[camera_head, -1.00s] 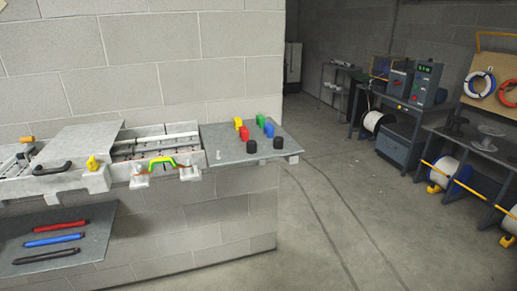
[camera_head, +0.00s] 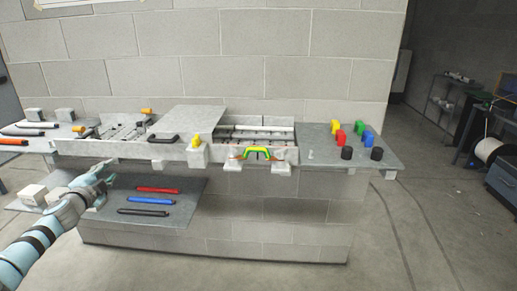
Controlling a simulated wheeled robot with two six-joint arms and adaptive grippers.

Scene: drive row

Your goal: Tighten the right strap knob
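I cannot tell for sure which part is the right strap knob. A yellow knob (camera_head: 196,141) stands on a pale block at the middle of the bench front. Two orange knobs, one farther left (camera_head: 78,128) and one at the back (camera_head: 146,111), show on the bench's left part. Two black round pieces, a left one (camera_head: 347,153) and a right one (camera_head: 377,154), sit on the grey plate at the right. My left gripper (camera_head: 110,171) is at the lower left, before the lower shelf, its fingers apart and empty. My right gripper is out of view.
A green and yellow handle (camera_head: 257,153) and a black handle (camera_head: 163,138) are on the bench front. Red (camera_head: 158,189), blue (camera_head: 150,200) and black (camera_head: 144,212) bars lie on the lower shelf (camera_head: 182,218). Open floor (camera_head: 425,225) lies to the right.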

